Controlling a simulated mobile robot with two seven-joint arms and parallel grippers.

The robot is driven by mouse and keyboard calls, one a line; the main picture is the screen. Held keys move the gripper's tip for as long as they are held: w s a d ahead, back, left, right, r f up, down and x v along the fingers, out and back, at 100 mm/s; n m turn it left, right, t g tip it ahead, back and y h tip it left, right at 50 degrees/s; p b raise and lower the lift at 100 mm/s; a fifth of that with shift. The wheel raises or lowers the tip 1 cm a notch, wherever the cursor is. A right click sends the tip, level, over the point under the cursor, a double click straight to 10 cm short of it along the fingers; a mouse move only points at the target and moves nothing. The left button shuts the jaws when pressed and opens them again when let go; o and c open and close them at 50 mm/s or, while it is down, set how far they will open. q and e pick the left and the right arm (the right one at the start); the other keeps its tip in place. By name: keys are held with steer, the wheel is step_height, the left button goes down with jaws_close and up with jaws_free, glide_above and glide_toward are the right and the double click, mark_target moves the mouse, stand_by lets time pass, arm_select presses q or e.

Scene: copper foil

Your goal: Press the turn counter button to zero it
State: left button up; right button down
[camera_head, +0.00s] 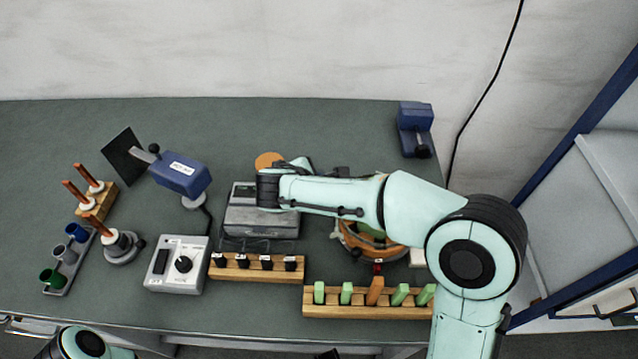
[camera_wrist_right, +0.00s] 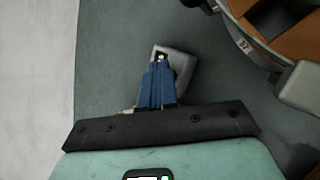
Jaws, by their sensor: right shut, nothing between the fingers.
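A small grey box (camera_wrist_right: 180,70), which looks like the turn counter, lies under my right gripper (camera_wrist_right: 160,62) in the right wrist view. A small pale and dark detail shows at its upper left, right at the fingertips. The blue fingers are together with nothing between them and cover part of the box. I cannot tell whether the tips touch it or hover just above. In the head view my right arm hides most of this spot. Only part of my left arm shows at the lower left; its gripper is out of view.
A round wooden-rimmed drum (camera_wrist_right: 245,35) is near the box; in the head view my arm partly covers it. A grey instrument (camera_head: 262,222) stands left of it. Wooden racks (camera_head: 340,309) line the front. The back right bench is mostly clear beside a blue device (camera_head: 415,120).

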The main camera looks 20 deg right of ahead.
stand_by(0.3)
steer(key=shift+r+p, duration=0.7)
steer(key=shift+r, duration=0.1)
step_height(320, 180, up, 5)
steer(key=p, duration=0.4)
stand_by(0.7)
